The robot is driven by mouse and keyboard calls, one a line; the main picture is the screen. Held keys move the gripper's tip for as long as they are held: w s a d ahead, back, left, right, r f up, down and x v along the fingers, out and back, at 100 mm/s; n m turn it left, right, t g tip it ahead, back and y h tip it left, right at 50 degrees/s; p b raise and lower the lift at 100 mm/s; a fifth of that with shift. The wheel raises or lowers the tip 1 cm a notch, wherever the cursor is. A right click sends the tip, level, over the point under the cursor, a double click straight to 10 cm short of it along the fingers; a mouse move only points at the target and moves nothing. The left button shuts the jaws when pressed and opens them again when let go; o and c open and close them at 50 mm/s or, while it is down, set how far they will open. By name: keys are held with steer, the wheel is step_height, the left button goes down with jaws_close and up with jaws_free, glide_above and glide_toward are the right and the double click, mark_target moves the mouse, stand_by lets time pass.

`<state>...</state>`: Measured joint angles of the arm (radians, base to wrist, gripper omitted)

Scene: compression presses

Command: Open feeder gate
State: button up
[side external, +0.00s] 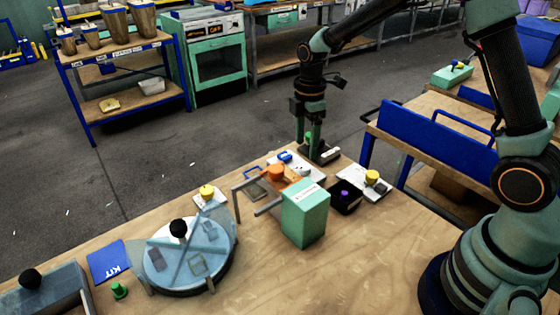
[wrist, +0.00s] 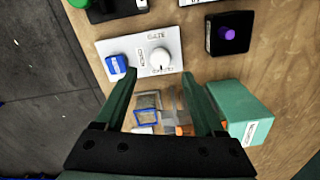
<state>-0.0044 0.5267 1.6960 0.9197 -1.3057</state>
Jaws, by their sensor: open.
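A white control plate carries the lettering "GATE" (wrist: 140,40) in the wrist view. On it are a round white knob (wrist: 159,58) and a blue button or cap (wrist: 117,64). In the side external view the white plate shows with its blue part (side external: 285,156) and white knob (side external: 304,170), at the back of the bench by the feeder. My gripper (side external: 308,146) is open and empty, pointing down at the back of this plate. In the wrist view my gripper (wrist: 158,75) has its fingers apart, with the knob just beyond the tips. Contact cannot be told.
A green box (side external: 306,214), metal rails and an orange part (side external: 276,172) stand close to the plate. A black box with a purple knob (side external: 346,195) and a yellow knob (side external: 372,177) sit to the right. A round blue-grey turntable (side external: 185,258) is at left.

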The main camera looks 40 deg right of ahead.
mark_target(305, 166)
step_height(305, 166, down, 6)
steer(key=shift+f, duration=0.25)
jaws_close()
